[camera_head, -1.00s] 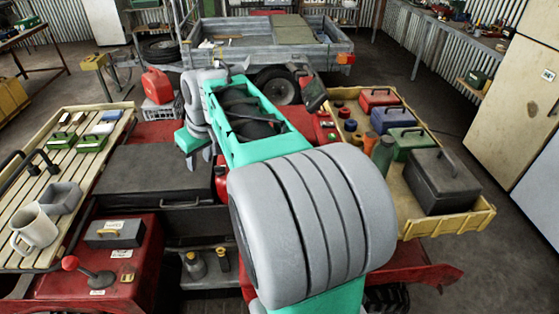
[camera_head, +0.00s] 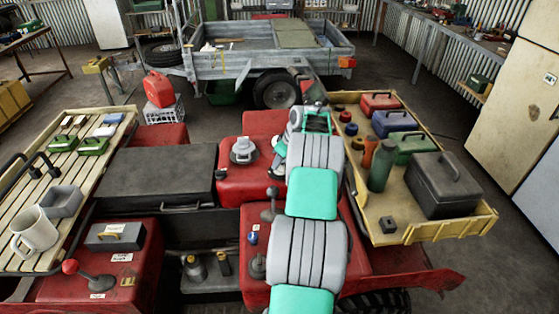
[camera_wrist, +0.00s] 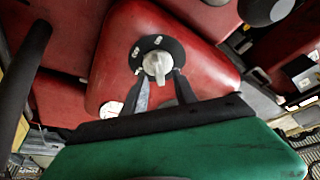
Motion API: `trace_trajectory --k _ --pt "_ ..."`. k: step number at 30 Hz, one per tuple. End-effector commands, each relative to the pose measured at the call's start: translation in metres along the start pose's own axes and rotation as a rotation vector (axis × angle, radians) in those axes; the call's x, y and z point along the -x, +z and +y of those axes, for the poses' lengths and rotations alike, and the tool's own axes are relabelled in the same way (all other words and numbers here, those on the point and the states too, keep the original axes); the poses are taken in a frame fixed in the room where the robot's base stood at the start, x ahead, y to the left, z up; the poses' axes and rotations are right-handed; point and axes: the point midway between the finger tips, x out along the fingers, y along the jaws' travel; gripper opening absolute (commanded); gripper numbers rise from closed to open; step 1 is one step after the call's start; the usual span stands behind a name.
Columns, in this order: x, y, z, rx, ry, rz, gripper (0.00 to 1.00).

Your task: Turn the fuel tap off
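The fuel tap (camera_wrist: 157,63) shows in the wrist view as a pale grey knob with a short lever on a round black plate. White marks are on the plate, which sits on a red tank (camera_wrist: 118,55). The lever points down, slightly right, in the picture. My gripper (camera_wrist: 161,76) is open, with its two dark fingers apart just below the knob and the lever between their tips. I cannot tell whether they touch it. In the head view the tap is hidden, and my arm reaches to the right part of the red bodywork (camera_head: 238,190).
A grey cap (camera_head: 243,150) and a lever (camera_head: 269,205) stand left of my arm. A yellow tray (camera_head: 462,228) with a dark toolbox (camera_head: 440,183) and a green bottle (camera_head: 381,165) lies close on the right. A dark bar (camera_wrist: 25,80) runs along the wrist view's left.

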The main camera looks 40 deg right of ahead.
Motion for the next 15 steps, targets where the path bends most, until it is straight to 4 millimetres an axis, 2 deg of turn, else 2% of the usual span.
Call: trace_trajectory --k 3,9,15 --pt "-0.0069 -0.0003 -0.0004 0.0 0.0 0.0 0.34" --pt "-0.0081 0.0002 -0.0001 0.0 0.001 0.0 0.34" --pt "-0.0079 0.0001 -0.0002 -0.001 0.001 0.0 0.18"
